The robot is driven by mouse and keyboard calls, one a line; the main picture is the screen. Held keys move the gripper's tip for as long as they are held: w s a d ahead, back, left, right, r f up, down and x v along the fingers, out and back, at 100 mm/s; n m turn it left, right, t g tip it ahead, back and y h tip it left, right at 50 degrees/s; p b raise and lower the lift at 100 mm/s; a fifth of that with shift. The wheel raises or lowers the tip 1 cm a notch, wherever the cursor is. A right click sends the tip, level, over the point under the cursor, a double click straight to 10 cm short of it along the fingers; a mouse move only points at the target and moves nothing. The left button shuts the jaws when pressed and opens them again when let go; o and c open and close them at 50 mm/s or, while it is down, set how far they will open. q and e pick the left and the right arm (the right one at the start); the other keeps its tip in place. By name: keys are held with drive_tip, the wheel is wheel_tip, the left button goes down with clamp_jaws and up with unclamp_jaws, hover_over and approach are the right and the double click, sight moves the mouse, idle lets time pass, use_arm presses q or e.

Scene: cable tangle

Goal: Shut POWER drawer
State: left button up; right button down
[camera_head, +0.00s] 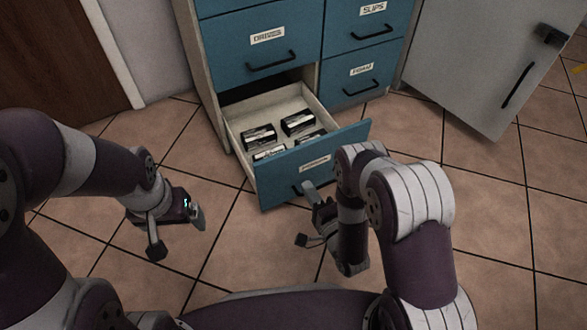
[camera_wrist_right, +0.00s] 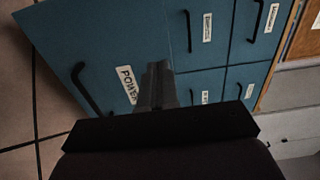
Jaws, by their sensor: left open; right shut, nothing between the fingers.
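The POWER drawer (camera_head: 275,178) is pulled well out of the bottom left of the blue cabinet. Its front has a white label and a dark handle, partly hidden by my right arm in the head view. Several black and silver boxes (camera_head: 298,122) lie inside. My right gripper (camera_head: 308,188) is shut and empty, its tips at the drawer front near the handle; I cannot tell if they touch. In the right wrist view the shut fingers (camera_wrist_right: 157,85) point at the drawer front (camera_wrist_right: 100,45), right of the POWER label. My left gripper (camera_head: 196,214) is open and empty above the floor, left of the drawer.
The drawer above (camera_head: 262,48) and the SLIPS (camera_head: 368,22) and FOAM (camera_head: 357,77) drawers look shut. A grey door (camera_head: 470,65) with a dark handle stands at the right. A brown door (camera_head: 55,55) is at the left. Tiled floor lies clear around the drawer.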

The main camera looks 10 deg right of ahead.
sight(288, 157)
drive_tip(key=b+x, duration=0.4)
drive_tip(key=x, duration=0.4)
drive_tip(key=shift+w+f, duration=0.1)
drive_tip(key=shift+f, duration=0.1)
drive_tip(key=shift+w+a+r, duration=0.1)
drive_tip(key=shift+w+a, duration=0.1)
drive_tip(key=shift+w, duration=0.3)
use_arm(q)
wheel_tip(288, 157, down, 5)
use_arm(e)
drive_tip(key=shift+r, duration=0.1)
drive_tip(key=shift+w, duration=0.15)
